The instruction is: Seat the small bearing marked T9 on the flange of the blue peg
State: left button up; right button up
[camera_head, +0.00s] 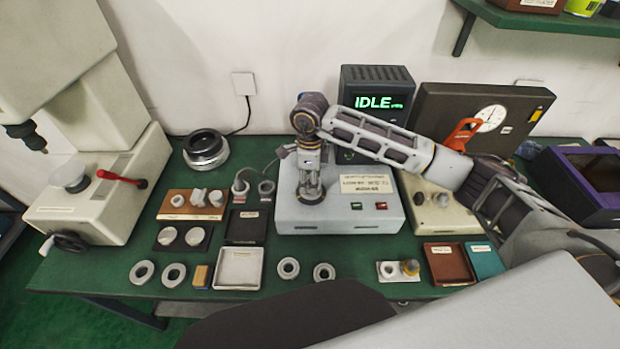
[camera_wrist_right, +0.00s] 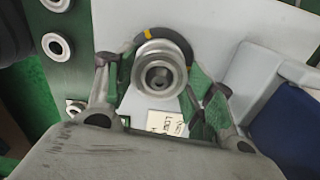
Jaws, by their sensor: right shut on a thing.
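My right gripper (camera_head: 311,198) points down over the top of the grey-white box machine (camera_head: 350,215). In the right wrist view its two fingers (camera_wrist_right: 160,88) stand either side of a metallic bearing ring (camera_wrist_right: 160,60), and the gripper is shut on it. The ring is in front of a dark round seat with yellow marks (camera_wrist_right: 148,36); I cannot tell whether they touch. No T9 mark is readable. Two upright posts (camera_head: 240,186) (camera_head: 266,187) with rings stand left of the machine; no blue peg can be made out. My left gripper is out of view.
Loose rings (camera_head: 144,271) (camera_head: 289,268) lie along the front of the green table. A white tray (camera_head: 239,268), a dark tray (camera_head: 246,226) and a brown tray (camera_head: 449,264) stand nearby. A display (camera_head: 377,103) reads IDLE. A press (camera_head: 95,190) stands at left.

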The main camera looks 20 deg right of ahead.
jog(key=shift+f, duration=0.15)
jog(key=o, duration=1.2)
jog(key=shift+o, duration=0.2)
jog(key=shift+r, duration=4.2)
